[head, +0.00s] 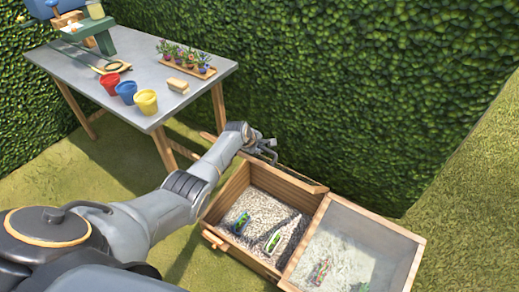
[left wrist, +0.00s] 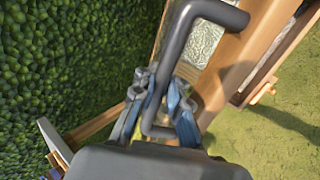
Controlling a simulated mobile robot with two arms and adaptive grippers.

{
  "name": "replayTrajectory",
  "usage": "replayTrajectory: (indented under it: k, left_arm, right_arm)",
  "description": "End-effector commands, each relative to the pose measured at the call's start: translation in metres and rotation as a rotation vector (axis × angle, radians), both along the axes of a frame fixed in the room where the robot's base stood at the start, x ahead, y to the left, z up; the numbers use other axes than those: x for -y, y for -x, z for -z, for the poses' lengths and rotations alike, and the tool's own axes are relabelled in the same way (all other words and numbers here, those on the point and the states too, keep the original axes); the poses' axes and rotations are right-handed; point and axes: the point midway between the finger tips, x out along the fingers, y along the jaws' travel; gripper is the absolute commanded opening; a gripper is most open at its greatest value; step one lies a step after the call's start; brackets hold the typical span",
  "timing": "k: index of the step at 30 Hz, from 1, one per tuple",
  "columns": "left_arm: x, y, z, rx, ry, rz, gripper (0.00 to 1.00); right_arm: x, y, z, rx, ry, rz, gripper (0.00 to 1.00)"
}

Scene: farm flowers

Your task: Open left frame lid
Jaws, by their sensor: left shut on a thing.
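The wooden cold frame (head: 212,236) stands on the grass, with two bays side by side. The left bay is uncovered and shows gravelly soil. The left frame lid (head: 290,178) appears as a narrow wooden strip at the back, seen nearly edge-on, so it looks raised; its exact angle is unclear. My left gripper (head: 264,150) is at its back left end. In the left wrist view the gripper (left wrist: 158,105) is shut around the dark bent handle (left wrist: 172,62), fixed to the lid's wooden rail (left wrist: 232,62) beside a pane. My right gripper is not in view.
A glazed lid (head: 345,250) covers the right bay. Two small packets (head: 241,222) lie in the left bay. A hedge (head: 350,80) stands close behind. A grey table (head: 150,75) with coloured pots (head: 127,92) is at the left. Grass is open at the right.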

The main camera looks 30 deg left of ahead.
Motion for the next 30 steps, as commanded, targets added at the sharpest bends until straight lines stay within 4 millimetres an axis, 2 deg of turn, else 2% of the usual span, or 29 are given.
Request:
replayTrajectory:
  k: [1,8,9,12,23,30]
  left_arm:
    - [-0.0051,-0.0027,-0.0052,0.010,-0.006,-0.005,0.00]
    - [-0.0047,-0.0031,-0.0058,0.011,-0.006,-0.005,0.00]
    - [-0.0046,-0.0032,-0.0060,0.010,-0.005,-0.004,0.17]
    - [-0.0036,-0.0029,-0.0053,0.009,-0.004,-0.003,0.36]
    - [-0.0007,-0.0009,-0.0028,0.004,0.000,-0.001,0.36]
    - [-0.0011,0.0058,-0.0123,0.006,0.000,0.001,0.36]
  right_arm:
    - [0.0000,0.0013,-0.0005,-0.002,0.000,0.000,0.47]
    - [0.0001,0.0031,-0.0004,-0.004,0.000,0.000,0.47]
    - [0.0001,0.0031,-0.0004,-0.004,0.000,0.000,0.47]
    - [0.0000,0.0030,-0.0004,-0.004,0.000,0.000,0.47]
    - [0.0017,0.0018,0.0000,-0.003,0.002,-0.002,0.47]
    - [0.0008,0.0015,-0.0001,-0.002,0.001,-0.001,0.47]
